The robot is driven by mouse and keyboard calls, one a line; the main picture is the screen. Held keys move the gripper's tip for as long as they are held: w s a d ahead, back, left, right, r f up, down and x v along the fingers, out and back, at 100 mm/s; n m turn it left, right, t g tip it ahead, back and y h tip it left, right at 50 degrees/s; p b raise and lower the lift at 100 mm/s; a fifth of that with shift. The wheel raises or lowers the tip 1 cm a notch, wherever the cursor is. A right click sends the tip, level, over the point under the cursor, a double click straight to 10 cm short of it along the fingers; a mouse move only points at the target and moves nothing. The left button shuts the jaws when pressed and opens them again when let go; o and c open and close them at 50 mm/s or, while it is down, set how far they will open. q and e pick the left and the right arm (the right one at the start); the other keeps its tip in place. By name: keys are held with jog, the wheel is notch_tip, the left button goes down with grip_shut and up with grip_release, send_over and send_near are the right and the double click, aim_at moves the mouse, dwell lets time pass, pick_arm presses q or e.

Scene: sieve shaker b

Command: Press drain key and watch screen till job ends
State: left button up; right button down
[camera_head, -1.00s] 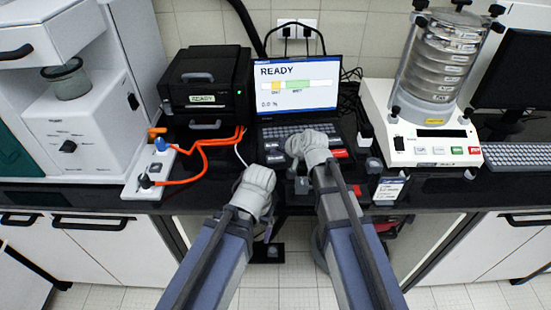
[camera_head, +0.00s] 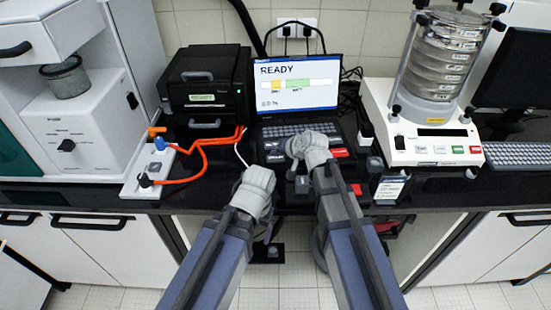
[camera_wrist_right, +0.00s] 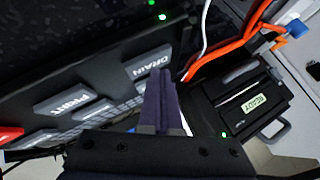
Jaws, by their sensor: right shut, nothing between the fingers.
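The grey DRAIN key (camera_wrist_right: 144,62) shows in the right wrist view on a dark key panel, with a grey PRINT key (camera_wrist_right: 65,104) beside it. My right gripper (camera_wrist_right: 162,75) is shut and empty, its fingertips close to the DRAIN key. I cannot tell whether they touch it. In the head view the right wrist covers part of the panel. The screen (camera_head: 295,83) shows READY above a bar with a yellow and a green section, and a small reading below. My left arm ends low in front of the bench edge; its fingers cannot be made out.
A black printer-like box (camera_head: 205,85) with a READY label stands left of the screen. Orange cables run from it to a white tap block (camera_head: 150,170).

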aim_at(277, 160)
jog(key=shift+f+b, duration=0.45)
jog(key=shift+b, duration=0.05)
dwell(0.5)
jog(key=shift+r, duration=0.1)
dwell(0.3)
jog(key=shift+r+p, duration=0.8)
jog(key=shift+p, duration=0.1)
jog(key=shift+r, duration=0.1)
notch_tip(277, 160, up, 5)
jog(key=p, duration=0.5)
dwell(0.3)
